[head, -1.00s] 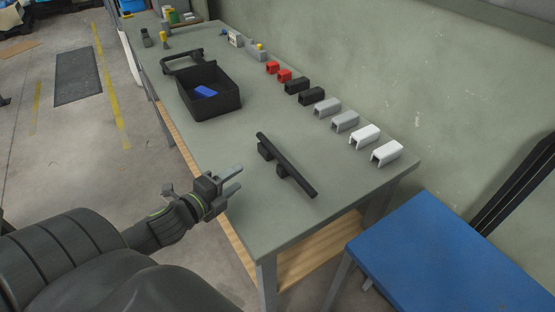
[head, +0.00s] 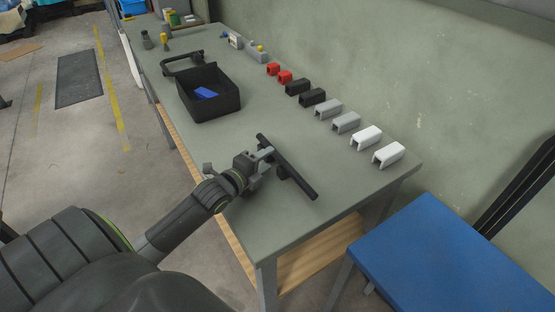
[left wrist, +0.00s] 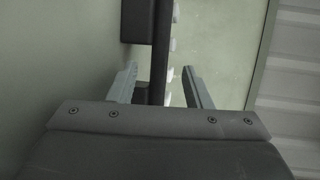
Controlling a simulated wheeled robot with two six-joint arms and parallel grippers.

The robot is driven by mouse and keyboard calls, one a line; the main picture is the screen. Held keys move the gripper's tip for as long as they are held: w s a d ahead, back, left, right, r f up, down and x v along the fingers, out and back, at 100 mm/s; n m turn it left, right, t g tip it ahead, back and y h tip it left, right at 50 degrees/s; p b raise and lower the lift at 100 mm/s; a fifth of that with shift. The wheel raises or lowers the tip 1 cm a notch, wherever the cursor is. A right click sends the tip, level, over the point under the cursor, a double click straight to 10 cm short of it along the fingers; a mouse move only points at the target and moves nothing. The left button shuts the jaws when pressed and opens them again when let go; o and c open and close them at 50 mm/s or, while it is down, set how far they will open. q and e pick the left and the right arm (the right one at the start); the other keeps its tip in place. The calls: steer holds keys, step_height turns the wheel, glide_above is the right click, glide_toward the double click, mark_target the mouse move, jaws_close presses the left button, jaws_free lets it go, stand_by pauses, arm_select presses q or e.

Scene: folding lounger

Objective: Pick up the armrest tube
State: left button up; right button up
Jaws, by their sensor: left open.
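The armrest tube (head: 289,168) is a dark, straight bar with block-like mounts, lying on the near part of the grey-green table. In the left wrist view the tube (left wrist: 161,50) runs up between the two fingers. My left gripper (head: 268,160) is open at the tube's near side, its fingers reaching to the bar. In the left wrist view the left gripper (left wrist: 158,85) has one finger on each side of the bar, with gaps showing. The gripper hides part of the tube in the head view. My right gripper is not in view.
A black bin (head: 210,95) with a blue piece inside stands farther along the table (head: 222,133). A row of red, black, grey and white blocks (head: 346,122) lines the wall side. A blue-topped stand (head: 445,255) is at the lower right.

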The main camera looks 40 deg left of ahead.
arm_select(q)
steer(key=shift+w+f, duration=0.15)
steer(key=shift+w, duration=0.6)
steer(key=shift+w+f, duration=0.15)
steer(key=shift+w, duration=0.55)
steer(key=shift+c, duration=0.4)
jaws_close()
